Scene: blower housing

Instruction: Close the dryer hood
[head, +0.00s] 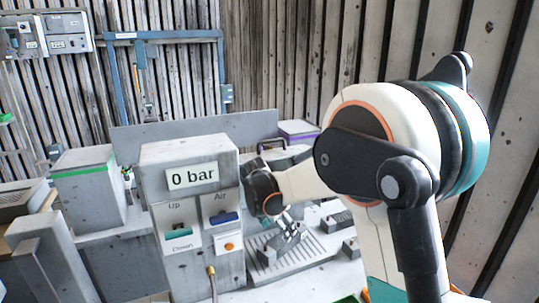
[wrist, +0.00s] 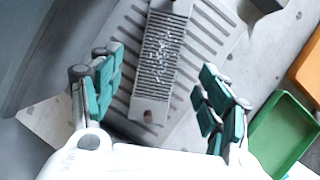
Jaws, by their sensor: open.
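I cannot clearly make out the dryer hood. A grey part with a dark and purple handle (head: 272,146) behind the control box may belong to it, but my arm hides much of that area.
A grey control box (head: 190,215) shows "0 bar", an Up/Down switch and an Air switch, with a hose below. A green-topped grey box (head: 88,195) stands left. In the wrist view, a green tray (wrist: 258,160) and an orange bin (wrist: 308,70) lie right.

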